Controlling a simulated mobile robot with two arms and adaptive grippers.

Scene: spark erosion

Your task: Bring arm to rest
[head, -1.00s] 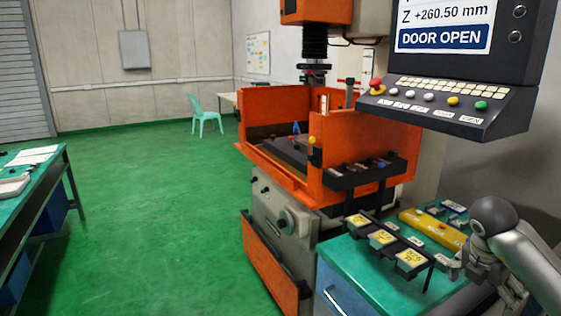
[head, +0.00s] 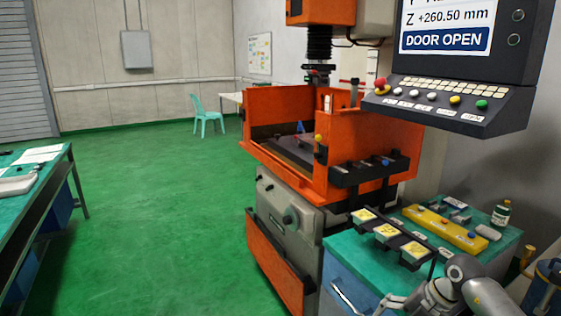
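My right arm enters at the lower right corner of the head view, low in front of the green-topped cabinet (head: 345,258). My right gripper (head: 396,304) is at the bottom edge of the picture, partly cut off. Its fingers do not show clearly, so I cannot tell whether it is open or holds anything. My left arm and gripper are not in view.
The cabinet carries a black rack (head: 388,234) with yellow-labelled pads, a yellow block (head: 445,229) and a bottle (head: 501,214). Green floor (head: 150,220) is clear at left.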

